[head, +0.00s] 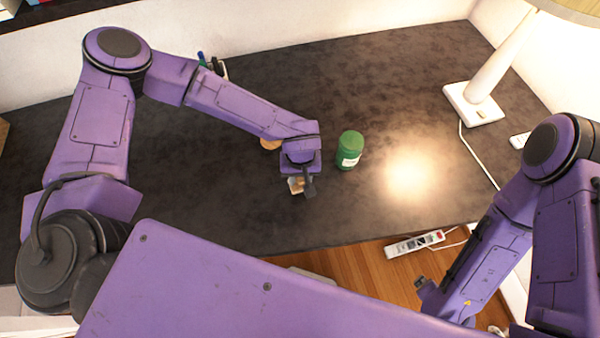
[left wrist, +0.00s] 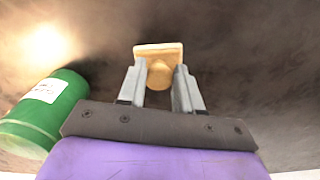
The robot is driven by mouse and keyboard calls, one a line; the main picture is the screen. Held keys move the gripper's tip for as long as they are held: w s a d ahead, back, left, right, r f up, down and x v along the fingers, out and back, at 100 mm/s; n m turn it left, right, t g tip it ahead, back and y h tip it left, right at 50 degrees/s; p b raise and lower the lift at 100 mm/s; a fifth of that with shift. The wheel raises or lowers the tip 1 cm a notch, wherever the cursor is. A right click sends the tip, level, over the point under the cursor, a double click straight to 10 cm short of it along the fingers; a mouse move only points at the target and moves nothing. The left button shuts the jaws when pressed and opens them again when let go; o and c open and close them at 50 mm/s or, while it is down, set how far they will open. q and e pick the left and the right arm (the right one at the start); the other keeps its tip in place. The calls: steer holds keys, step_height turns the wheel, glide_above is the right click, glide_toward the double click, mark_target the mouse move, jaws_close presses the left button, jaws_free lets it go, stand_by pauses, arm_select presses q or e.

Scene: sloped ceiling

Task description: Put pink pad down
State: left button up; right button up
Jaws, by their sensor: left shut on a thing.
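My left gripper (head: 303,184) is over the dark desk, left of the green jar. In the left wrist view its two grey fingers (left wrist: 160,88) are shut on a tan, stamp-like block (left wrist: 158,50) with a flat rectangular plate and a rounded knob. The block shows small and partly covered in the head view (head: 296,186). I cannot tell whether it touches the desk. No clearly pink pad shows in either view; a round orange-tan thing (head: 270,144) lies partly behind my left forearm. My right gripper (head: 421,285) is low at right, by the desk's front edge; its fingers are unclear.
The green jar (head: 349,150) with a white label stands close right of my left gripper; it also shows in the left wrist view (left wrist: 48,107). A white lamp (head: 474,102) stands at the back right. A power strip (head: 414,243) lies beyond the front edge. The desk's middle back is clear.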

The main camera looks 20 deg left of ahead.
mark_target(302, 179)
arm_select(q)
steer(key=o, duration=1)
steer(key=shift+f, duration=0.15)
steer(key=shift+c, duration=0.2)
steer(key=shift+o, duration=0.2)
steer(key=shift+f, duration=0.15)
steer(key=shift+f+b, duration=0.35)
steer(key=shift+b, duration=0.5)
step_height(302, 179, up, 4)
steer(key=shift+w+d+r+b, duration=0.15)
steer(key=shift+b, duration=0.6)
step_height(302, 179, up, 7)
steer(key=shift+d, duration=0.15)
